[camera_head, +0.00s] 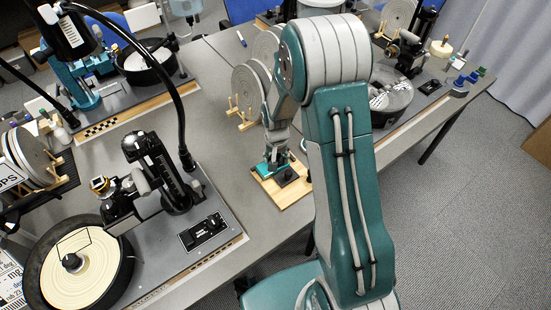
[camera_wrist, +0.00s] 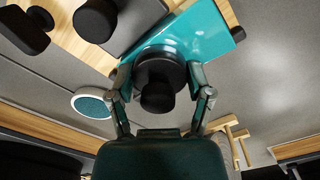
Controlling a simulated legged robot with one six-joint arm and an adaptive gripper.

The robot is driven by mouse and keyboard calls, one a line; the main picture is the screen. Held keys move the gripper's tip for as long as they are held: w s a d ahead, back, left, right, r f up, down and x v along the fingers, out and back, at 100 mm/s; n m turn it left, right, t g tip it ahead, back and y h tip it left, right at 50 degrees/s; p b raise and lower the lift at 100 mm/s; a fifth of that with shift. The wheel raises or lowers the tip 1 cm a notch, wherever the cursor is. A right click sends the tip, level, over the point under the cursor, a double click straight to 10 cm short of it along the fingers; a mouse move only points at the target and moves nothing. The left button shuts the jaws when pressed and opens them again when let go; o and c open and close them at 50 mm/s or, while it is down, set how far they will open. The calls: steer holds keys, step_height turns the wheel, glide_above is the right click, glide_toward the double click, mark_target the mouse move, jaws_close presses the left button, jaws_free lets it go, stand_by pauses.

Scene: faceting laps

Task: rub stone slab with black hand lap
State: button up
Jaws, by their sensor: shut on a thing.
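My gripper (camera_wrist: 160,88) is shut on the black hand lap (camera_wrist: 160,66), a round dark disc with a knob, with one finger on each side. In the wrist view the lap is over a glossy teal slab (camera_wrist: 205,32) and covers part of it; whether it touches the slab is hard to tell. The teal slab also shows in the head view (camera_head: 262,171), at the left part of a light wooden board (camera_head: 287,200). There my gripper (camera_head: 276,160) hides much of the lap.
A dark grey block (camera_wrist: 135,22) and black knobbed pieces (camera_wrist: 97,18) are beside the slab on the board. A round teal-faced disc (camera_wrist: 91,103) lies nearby. A wooden rack (camera_head: 240,112) holds grey laps behind. A faceting machine (camera_head: 150,180) stands left. Table surface is clear between them.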

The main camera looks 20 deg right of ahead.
steer(key=shift+w+d+r, duration=0.1)
steer(key=shift+w+d, duration=0.05)
steer(key=shift+d, duration=0.1)
steer(key=shift+d+r, duration=0.15)
steer(key=shift+r, duration=0.45)
steer(key=shift+d+r, duration=0.15)
steer(key=shift+r, duration=0.45)
steer(key=shift+a+r, duration=0.2)
steer(key=shift+r, duration=0.55)
steer(key=shift+a+r, duration=0.15)
steer(key=shift+r, duration=0.55)
steer(key=shift+d+r, duration=0.2)
steer(key=shift+r, duration=1)
steer(key=shift+a, duration=0.1)
